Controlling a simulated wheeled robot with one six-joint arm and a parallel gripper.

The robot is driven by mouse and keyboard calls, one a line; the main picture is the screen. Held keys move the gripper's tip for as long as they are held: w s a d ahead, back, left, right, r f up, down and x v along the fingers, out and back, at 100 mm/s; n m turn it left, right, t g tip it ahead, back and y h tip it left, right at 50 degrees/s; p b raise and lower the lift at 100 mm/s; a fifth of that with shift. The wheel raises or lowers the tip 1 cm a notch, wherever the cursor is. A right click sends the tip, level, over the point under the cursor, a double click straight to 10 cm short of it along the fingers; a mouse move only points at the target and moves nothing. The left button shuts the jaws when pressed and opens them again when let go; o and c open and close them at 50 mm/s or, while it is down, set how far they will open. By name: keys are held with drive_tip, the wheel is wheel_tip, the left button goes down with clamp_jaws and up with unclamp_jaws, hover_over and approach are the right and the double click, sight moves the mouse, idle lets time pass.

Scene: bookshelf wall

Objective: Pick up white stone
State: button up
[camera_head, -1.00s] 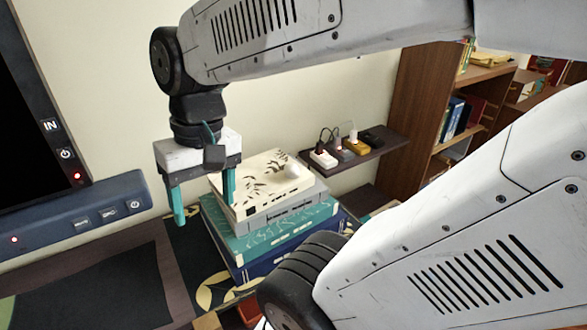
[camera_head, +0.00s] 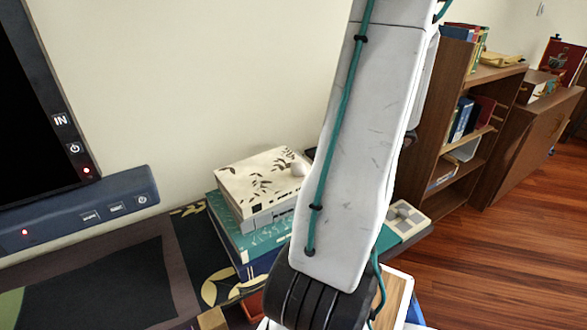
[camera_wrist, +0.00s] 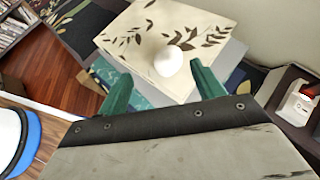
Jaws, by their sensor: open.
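The white stone (camera_wrist: 168,61) is small, smooth and rounded. It rests on the cream, leaf-patterned top (camera_wrist: 205,20) of a stack of books or boxes. In the head view the stone (camera_head: 299,169) shows at the right side of that top, just left of my arm. My gripper (camera_wrist: 155,88) shows in the wrist view with its two green fingers spread and nothing between them. The stone lies beyond the fingertips, in line with the gap between them. My gripper is hidden in the head view.
Grey and teal volumes (camera_head: 268,238) lie under the cream top. A dark screen (camera_head: 40,95) stands at the left. A wooden bookshelf (camera_head: 445,110) stands at the right beside open wooden floor (camera_head: 510,235). A white plug (camera_wrist: 302,98) sits at the right in the wrist view.

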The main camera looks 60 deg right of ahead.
sight(298, 168)
drive_tip(key=shift+s+d+f+m+t+h, duration=0.3)
drive_tip(key=shift+s+d+f+m, duration=0.1)
drive_tip(key=shift+d+f+m, duration=0.15)
drive_tip(key=x, duration=0.7)
drive_tip(key=shift+f, duration=0.2)
drive_tip(key=c, duration=1.1)
